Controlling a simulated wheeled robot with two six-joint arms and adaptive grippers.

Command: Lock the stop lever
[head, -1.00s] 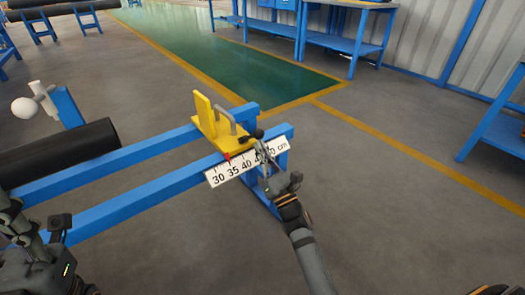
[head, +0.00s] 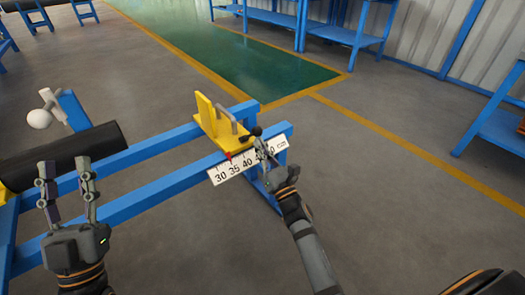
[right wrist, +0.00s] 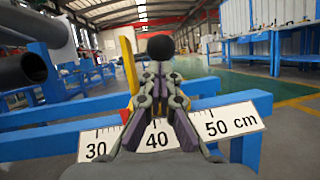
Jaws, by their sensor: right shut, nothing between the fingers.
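The yellow stop (head: 207,117) sits on the blue rail frame, with an upright plate and a grey bar (head: 228,120). The stop lever (head: 256,131) shows as a dark ball knob at the stop's right side; in the right wrist view the round black knob (right wrist: 160,47) is just beyond the fingertips. My right gripper (head: 261,145) is shut and empty, its fingertips close below the knob; whether they touch it I cannot tell. It also shows in the right wrist view (right wrist: 160,72). My left gripper (head: 65,172) is open and empty at the lower left.
A white scale (head: 226,173) marked in cm is fixed along the front blue rail (head: 150,194), with a red pointer (head: 229,155) above it. A dark pipe (head: 65,150) lies across the rails at left. The floor to the right is clear up to a blue bench (head: 500,130).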

